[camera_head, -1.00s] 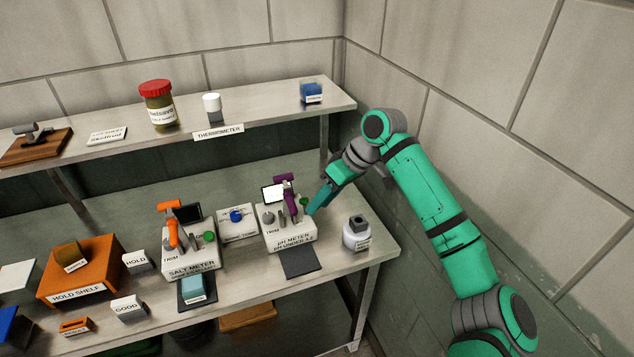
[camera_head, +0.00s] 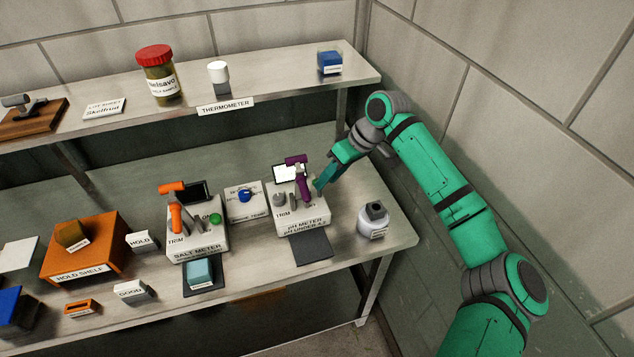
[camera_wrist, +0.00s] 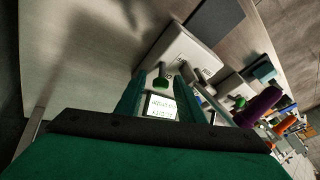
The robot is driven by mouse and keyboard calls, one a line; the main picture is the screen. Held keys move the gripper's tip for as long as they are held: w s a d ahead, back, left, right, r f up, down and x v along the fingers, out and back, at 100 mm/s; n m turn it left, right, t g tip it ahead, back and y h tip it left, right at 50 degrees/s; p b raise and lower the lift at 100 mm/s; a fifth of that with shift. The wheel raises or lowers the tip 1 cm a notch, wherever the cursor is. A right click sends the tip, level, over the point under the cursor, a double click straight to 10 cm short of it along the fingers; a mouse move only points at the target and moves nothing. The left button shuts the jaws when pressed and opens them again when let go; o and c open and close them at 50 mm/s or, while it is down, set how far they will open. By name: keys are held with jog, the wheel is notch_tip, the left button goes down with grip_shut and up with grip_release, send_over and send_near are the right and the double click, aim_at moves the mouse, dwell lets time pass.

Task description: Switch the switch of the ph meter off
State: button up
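The pH meter (camera_head: 297,222) is a white box on the lower bench, with a small lit screen (camera_head: 285,174) and a purple upright part (camera_head: 303,185). Contact cannot be told.
The salt meter (camera_head: 196,246) with an orange part stands to the left, past a white block with a blue knob (camera_head: 245,196). A grey-topped bottle (camera_head: 371,221) stands to the right. The upper shelf (camera_head: 285,87) runs behind. A dark mat (camera_head: 310,248) lies in front.

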jog(key=shift+a+x, duration=0.15)
jog(key=shift+x, duration=0.65)
jog(key=shift+a+x, duration=0.2)
jog(key=shift+x, duration=0.6)
jog(key=shift+r, duration=0.15)
